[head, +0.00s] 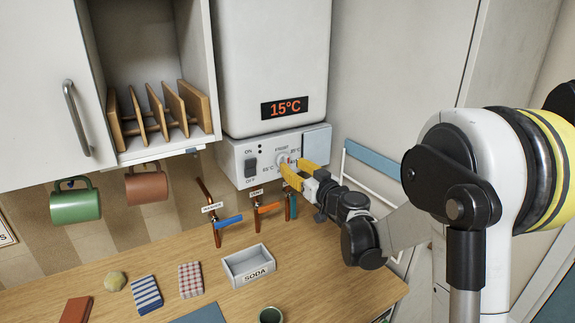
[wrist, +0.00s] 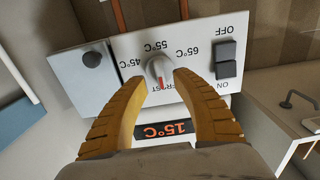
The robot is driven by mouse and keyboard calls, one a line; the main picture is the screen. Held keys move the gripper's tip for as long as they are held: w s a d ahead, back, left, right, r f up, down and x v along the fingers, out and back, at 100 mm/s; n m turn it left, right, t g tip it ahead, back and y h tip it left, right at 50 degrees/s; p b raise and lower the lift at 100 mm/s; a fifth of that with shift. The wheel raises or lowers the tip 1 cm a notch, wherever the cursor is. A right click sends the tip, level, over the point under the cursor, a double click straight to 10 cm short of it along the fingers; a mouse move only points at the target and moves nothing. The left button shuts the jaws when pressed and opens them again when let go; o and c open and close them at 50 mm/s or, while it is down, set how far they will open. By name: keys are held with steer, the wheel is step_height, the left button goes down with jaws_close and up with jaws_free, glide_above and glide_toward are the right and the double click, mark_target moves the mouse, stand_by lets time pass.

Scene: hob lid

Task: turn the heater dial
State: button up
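The heater dial (wrist: 159,71) is a light round knob with a red mark on the white control panel. In the wrist view, upside down, labels for 45°C, 55°C and 65°C surround it, and the red mark points toward the partly hidden FROST label. In the head view the dial (head: 283,159) is partly covered by my fingers. My gripper (wrist: 160,80) has yellow fingers, spread on both sides of the dial with gaps visible. The heater display (head: 284,108) reads 15°C.
An ON/OFF switch (head: 251,167) sits left of the dial. Below the panel are copper pipes with a blue lever (head: 228,221) and an orange lever (head: 268,208). A SODA tray (head: 249,265) stands on the wooden counter. A blue-topped rail (head: 374,160) is to the right.

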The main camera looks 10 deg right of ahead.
mark_target(285, 162)
steer(key=shift+x, duration=1.45)
jaws_close()
